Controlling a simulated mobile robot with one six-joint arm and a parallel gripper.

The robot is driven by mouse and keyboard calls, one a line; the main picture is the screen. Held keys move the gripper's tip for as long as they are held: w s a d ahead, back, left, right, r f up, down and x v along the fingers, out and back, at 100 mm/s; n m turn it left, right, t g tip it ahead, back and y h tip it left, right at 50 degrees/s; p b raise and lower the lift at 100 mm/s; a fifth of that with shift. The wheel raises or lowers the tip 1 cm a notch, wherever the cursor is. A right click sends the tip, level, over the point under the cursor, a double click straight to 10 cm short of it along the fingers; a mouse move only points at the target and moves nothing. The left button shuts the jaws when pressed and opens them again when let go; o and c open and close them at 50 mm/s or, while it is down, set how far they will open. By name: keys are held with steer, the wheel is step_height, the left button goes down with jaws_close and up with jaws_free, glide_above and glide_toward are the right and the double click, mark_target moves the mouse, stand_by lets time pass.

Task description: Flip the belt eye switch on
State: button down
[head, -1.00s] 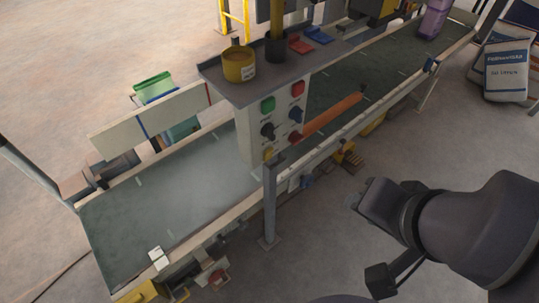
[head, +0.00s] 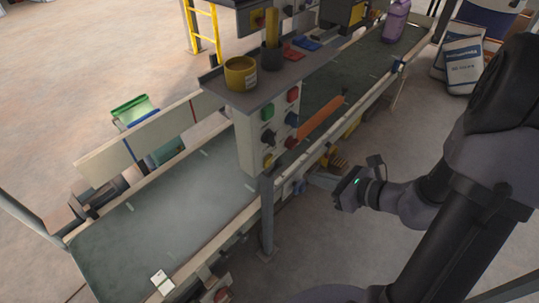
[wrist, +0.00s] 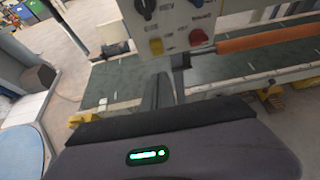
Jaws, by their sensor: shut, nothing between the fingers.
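The grey control box (head: 247,143) stands at the near side of the belt. Its face carries green and red buttons at the top, a black knob (head: 268,136) and a blue control (head: 291,119) in the middle, and a yellow control (head: 268,160) and a red control (head: 291,141) at the bottom. The wrist view shows the black knob (wrist: 145,8), yellow control (wrist: 155,46) and red control (wrist: 198,38) close up. Labels are too blurred to tell which is the belt eye switch. My gripper (wrist: 164,88) is shut and empty, below and in front of the box, apart from it.
A grey post (head: 267,215) stands below the box. An orange bar (head: 321,119) runs along the belt (head: 180,222) to the right of the box. A shelf above the box holds a yellow pot (head: 240,73). Floor on the near side is open.

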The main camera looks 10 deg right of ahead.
steer(key=b, duration=0.4)
glide_toward(270, 160)
steer(key=x, duration=0.5)
steer(key=shift+s+a+f, duration=0.1)
steer(key=shift+f, duration=0.2)
steer(key=shift+w+a+r, duration=0.15)
steer(key=shift+w, duration=0.15)
